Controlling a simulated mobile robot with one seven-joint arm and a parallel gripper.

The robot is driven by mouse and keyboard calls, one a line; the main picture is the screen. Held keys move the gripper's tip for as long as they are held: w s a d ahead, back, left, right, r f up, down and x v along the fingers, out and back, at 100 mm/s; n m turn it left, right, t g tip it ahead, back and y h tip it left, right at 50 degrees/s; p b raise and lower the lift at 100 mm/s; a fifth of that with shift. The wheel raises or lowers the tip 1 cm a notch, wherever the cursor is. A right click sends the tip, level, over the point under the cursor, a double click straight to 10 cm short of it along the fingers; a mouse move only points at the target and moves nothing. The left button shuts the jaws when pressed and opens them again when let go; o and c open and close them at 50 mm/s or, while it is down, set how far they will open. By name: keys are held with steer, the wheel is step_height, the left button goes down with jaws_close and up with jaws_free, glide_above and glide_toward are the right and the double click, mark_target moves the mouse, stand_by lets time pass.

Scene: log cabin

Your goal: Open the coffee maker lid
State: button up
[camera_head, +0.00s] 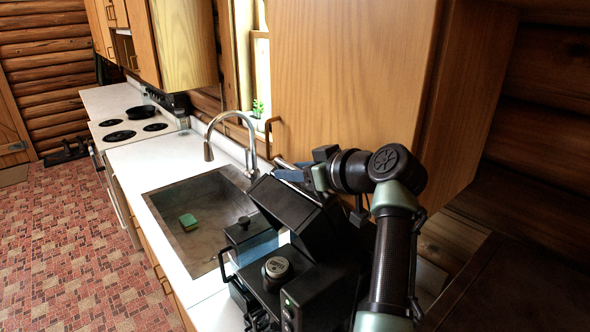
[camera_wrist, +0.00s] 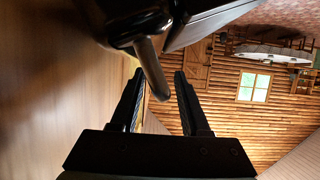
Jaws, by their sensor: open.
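The black coffee maker (camera_head: 300,292) stands at the near end of the counter. Its upper black section, which looks like the lid (camera_head: 298,213), is tilted up at an angle. My gripper (camera_head: 291,171) is at the upper edge of that section, close under the wooden cabinet. In the wrist view my gripper (camera_wrist: 158,85) has its two fingers apart. A dark rod-like piece (camera_wrist: 152,68) reaches down from a black body toward the gap between them. I cannot tell whether it touches a finger.
A wall cabinet (camera_head: 345,70) hangs close beside my arm and limits room there. Left of the coffee maker are a sink (camera_head: 165,210) with a green sponge (camera_head: 188,221) and a curved faucet (camera_head: 232,117). A stove with a black pan (camera_head: 141,112) is farther back.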

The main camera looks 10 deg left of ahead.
steer(key=b+v, duration=0.5)
steer(key=v, duration=0.8)
steer(key=shift+b, duration=0.35)
steer(key=shift+a, duration=0.1)
steer(key=s+d+r+m+t+h, duration=0.1)
steer(key=s+r+m+t+h, duration=0.4)
steer(key=r+t, duration=0.5)
steer(key=s+d+r+m+t+h, duration=0.1)
steer(key=s+r+t, duration=0.3)
steer(key=s, duration=0.4)
steer(key=s+d+r+m+t+h+b, duration=0.1)
steer(key=s+r+m+t+h, duration=0.3)
steer(key=s, duration=0.4)
steer(key=shift+s+r+t+h, duration=0.3)
steer(key=shift+s+r+t, duration=0.05)
steer(key=shift+r+t, duration=0.25)
